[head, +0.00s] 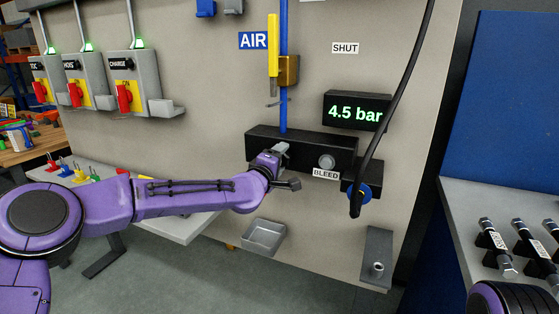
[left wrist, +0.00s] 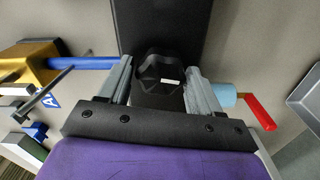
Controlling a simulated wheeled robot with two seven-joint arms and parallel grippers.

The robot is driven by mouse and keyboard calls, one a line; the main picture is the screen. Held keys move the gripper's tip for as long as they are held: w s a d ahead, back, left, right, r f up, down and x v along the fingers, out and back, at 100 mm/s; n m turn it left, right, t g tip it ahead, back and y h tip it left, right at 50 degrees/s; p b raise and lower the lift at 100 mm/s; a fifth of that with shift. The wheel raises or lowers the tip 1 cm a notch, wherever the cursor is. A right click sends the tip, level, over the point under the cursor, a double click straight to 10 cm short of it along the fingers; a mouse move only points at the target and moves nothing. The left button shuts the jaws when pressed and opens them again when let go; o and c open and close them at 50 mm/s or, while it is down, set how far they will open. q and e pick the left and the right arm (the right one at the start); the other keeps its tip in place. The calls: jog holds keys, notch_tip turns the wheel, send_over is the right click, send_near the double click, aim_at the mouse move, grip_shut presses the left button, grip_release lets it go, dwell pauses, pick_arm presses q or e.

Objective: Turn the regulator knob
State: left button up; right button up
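The black faceted regulator knob (left wrist: 160,70) with a small white mark sits between the two grey fingers of my left gripper (left wrist: 160,64) in the left wrist view. The fingers stand apart on either side of the knob, with a narrow gap visible at the left one. In the head view my left gripper (head: 284,167) is at the front of the black regulator block (head: 320,143) and hides the knob. The pressure display (head: 355,111) reads 4.5 bar in green. My right gripper is not in view.
A yellow-handled valve (head: 273,50) sits on the blue air pipe (head: 284,110) above the block. A grey round button (head: 327,161) is right of my gripper, over the BLEED label (head: 326,174). A black hose (head: 395,95) hangs at the right. A grey tray (head: 263,236) is below.

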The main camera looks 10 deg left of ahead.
pick_arm(q)
jog(key=b+v, duration=0.3)
jog(key=v, duration=0.7)
jog(key=shift+s+a, duration=0.15)
jog(key=shift+s, duration=0.1)
